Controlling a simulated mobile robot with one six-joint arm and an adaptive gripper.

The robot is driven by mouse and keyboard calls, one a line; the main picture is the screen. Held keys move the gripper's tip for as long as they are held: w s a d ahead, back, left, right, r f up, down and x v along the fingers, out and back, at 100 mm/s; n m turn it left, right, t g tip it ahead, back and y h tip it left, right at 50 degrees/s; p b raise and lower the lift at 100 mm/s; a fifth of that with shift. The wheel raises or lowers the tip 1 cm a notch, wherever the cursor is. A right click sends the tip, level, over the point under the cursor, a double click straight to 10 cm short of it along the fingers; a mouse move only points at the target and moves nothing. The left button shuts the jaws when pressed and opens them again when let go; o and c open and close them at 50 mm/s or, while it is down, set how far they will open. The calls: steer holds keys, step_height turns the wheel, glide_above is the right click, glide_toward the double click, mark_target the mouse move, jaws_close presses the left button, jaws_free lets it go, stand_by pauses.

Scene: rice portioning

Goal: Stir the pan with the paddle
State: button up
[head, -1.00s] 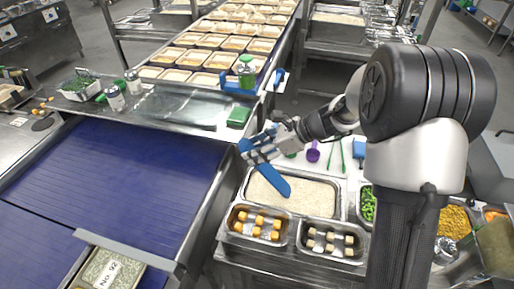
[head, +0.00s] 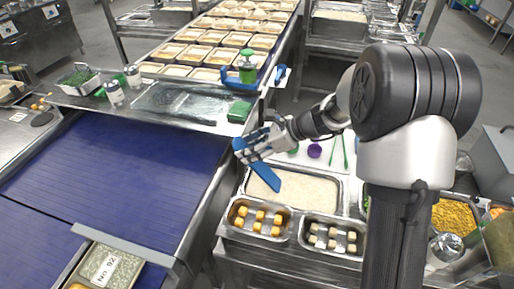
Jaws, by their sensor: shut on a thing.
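A blue paddle (head: 265,176) is held in my gripper (head: 258,143), which is shut on its upper part. The paddle slants down to the right, its lower end over the left part of a large steel pan (head: 341,190) of white rice. I cannot tell whether the tip touches the rice. My gripper is above and behind the pan's left back corner, partly hidden by the paddle and its own links.
In front of the pan stand a tray of orange cubes (head: 235,228) and a tray of pale pieces (head: 304,240). A purple scoop (head: 314,151) and green utensils (head: 338,150) lie behind it. A blue conveyor (head: 120,175) runs at the left. Yellow food (head: 452,217) is at the right.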

mark_target(240, 144)
steer(key=shift+w+a, duration=0.3)
steer(key=shift+a, duration=0.6)
steer(key=shift+w+a, duration=0.25)
steer(key=shift+a, duration=0.65)
steer(key=shift+s+d+p, duration=0.15)
steer(key=shift+s+d, duration=0.15)
steer(key=shift+d, duration=0.65)
steer(key=shift+s+d+p, duration=0.1)
steer(key=shift+s+d, duration=0.25)
steer(key=shift+d, duration=0.6)
steer(key=shift+s+d+p, duration=0.15)
steer(key=shift+s+d, duration=0.15)
steer(key=shift+d, duration=0.65)
step_height(240, 144, up, 12)
steer(key=p, duration=1)
